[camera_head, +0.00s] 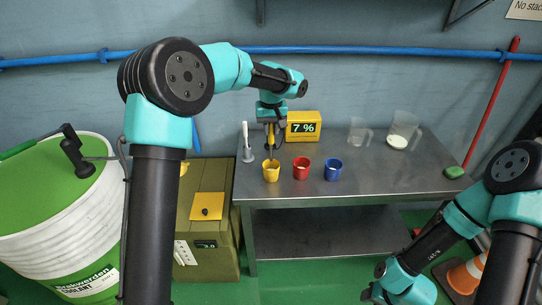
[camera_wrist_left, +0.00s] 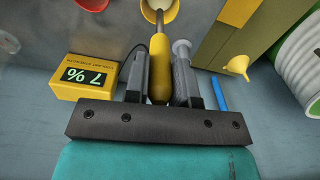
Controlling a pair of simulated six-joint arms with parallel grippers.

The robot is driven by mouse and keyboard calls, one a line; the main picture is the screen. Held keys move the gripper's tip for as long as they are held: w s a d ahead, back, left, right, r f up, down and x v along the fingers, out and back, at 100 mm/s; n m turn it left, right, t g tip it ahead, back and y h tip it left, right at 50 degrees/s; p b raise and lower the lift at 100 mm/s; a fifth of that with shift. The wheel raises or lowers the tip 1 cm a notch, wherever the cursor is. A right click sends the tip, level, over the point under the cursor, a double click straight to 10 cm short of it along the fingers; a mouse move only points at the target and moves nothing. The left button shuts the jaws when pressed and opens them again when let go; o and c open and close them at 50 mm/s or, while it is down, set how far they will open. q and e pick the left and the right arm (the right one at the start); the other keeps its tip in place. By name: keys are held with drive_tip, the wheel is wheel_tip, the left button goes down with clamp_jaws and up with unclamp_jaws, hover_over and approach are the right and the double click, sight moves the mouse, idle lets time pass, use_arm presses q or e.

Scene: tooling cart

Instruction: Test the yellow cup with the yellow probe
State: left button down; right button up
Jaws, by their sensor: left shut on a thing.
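My left gripper (camera_head: 271,126) is shut on the handle of the yellow probe (camera_head: 271,136), above the table. The probe also shows upright between the fingers in the left wrist view (camera_wrist_left: 158,75). Its thin grey rod points down to the mouth of the yellow cup (camera_head: 271,174), and its tip seems to be inside; the depth is hard to tell. The cup is partly cut off in the left wrist view (camera_wrist_left: 160,13). A yellow meter (camera_head: 303,126) behind reads 7 %; it is upside down in the wrist view (camera_wrist_left: 88,80). My right gripper is out of the picture.
A red cup (camera_head: 301,171) and a blue cup (camera_head: 333,171) stand right of the yellow one. The table's front right (camera_head: 400,178) is bare.

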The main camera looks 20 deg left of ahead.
use_arm(q)
drive_tip(key=shift+r, duration=1.1)
idle(1.6)
